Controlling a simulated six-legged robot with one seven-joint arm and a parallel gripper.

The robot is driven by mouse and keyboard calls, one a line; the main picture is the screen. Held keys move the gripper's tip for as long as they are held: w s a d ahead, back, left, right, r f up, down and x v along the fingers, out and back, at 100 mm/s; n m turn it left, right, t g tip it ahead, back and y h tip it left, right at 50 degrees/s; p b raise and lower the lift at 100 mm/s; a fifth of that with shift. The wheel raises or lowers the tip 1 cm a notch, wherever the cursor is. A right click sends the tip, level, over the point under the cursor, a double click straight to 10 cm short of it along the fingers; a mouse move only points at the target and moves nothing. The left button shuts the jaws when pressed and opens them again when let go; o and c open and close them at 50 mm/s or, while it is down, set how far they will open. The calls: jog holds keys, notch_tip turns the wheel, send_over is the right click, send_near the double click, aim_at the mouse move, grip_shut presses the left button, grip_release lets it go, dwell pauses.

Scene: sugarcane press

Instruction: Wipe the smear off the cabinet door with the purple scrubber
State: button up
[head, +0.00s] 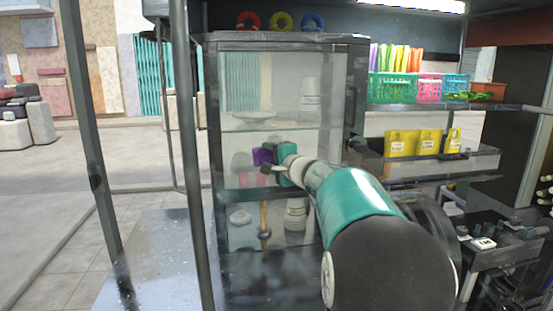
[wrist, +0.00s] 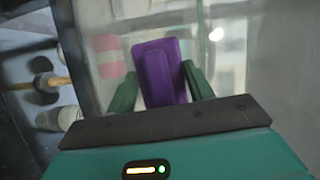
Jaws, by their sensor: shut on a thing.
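The purple scrubber (wrist: 160,72) is held between the two green fingers of my gripper (wrist: 162,88) in the wrist view. In the head view the scrubber (head: 263,156) shows as a small purple patch at the end of my gripper (head: 271,158), in front of the glass cabinet door (head: 325,90). The scrubber is close to the glass; I cannot tell whether it touches. A pale haze lies on the glass, but I cannot make out a distinct smear. My arm hides the lower right of the door.
Dark metal posts (head: 188,150) stand left of the cabinet. Shelves on the right hold a teal basket (head: 392,88) and yellow cards (head: 401,143). Inside the cabinet are bowls, jars and a wooden-handled tool (head: 264,218). Colored rings (head: 281,21) sit on top. Floor at left is open.

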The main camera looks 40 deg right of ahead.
aim_at(262, 160)
jog(key=shift+w+a, duration=0.55)
jog(key=shift+a, duration=0.3)
jog(key=shift+c, duration=0.3)
jog(key=shift+a+f, duration=0.1)
jog(key=shift+a, duration=0.05)
jog(key=shift+c, duration=0.2)
jog(key=shift+s+a+f, duration=0.1)
jog(key=shift+s, duration=0.15)
jog(key=shift+s+a+r, duration=0.1)
jog(key=shift+s+a, duration=0.1)
jog(key=shift+s, duration=0.35)
jog(key=shift+s+a+r, duration=0.1)
jog(key=shift+s+a, duration=0.05)
jog(key=shift+s, duration=0.35)
jog(key=shift+s+a, duration=0.3)
jog(key=shift+s, duration=0.45)
jog(key=shift+s+a, duration=0.3)
jog(key=shift+s, duration=0.4)
jog(key=s, duration=0.1)
jog(key=s+a, duration=0.1)
jog(key=shift+s+a, duration=0.15)
jog(key=shift+s, duration=0.15)
jog(key=shift+f, duration=0.1)
